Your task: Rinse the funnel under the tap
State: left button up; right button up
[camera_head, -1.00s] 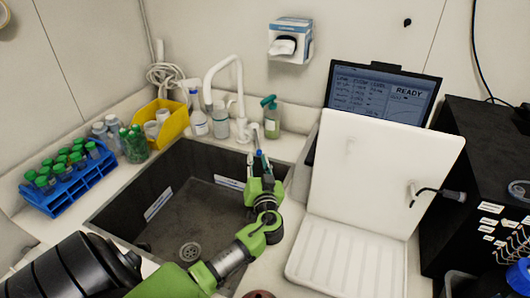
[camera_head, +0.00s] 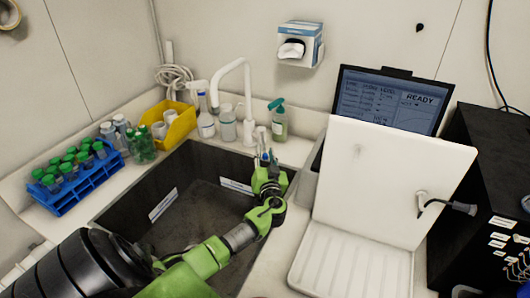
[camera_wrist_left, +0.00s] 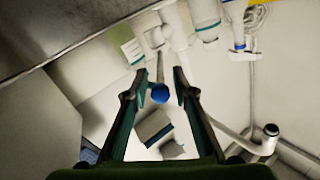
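The white tap (camera_head: 247,95) stands behind the dark sink (camera_head: 168,170), its spout curving left; no water shows. In the left wrist view, a lever with a blue round knob (camera_wrist_left: 160,94) lies between the fingers of my left gripper (camera_wrist_left: 156,85). The fingers are apart, with gaps visible on both sides of the knob. In the head view, my left gripper (camera_head: 264,160) is at the sink's back right corner, just in front of the tap base. I see no funnel in either view. My right gripper is out of view.
A blue rack (camera_head: 82,178) of green-capped tubes sits left of the sink. A white upright panel (camera_head: 390,180) and a screen (camera_head: 390,98) stand right.

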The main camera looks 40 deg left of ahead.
pick_arm(q)
grip_shut()
jog(key=s+a+m+t+h+b, duration=0.1)
jog(key=a+m+t+h+b, duration=0.1)
jog(key=b, duration=0.1)
jog(key=shift+s+t+h, duration=0.3)
jog(key=shift+s+h, duration=0.1)
grip_release()
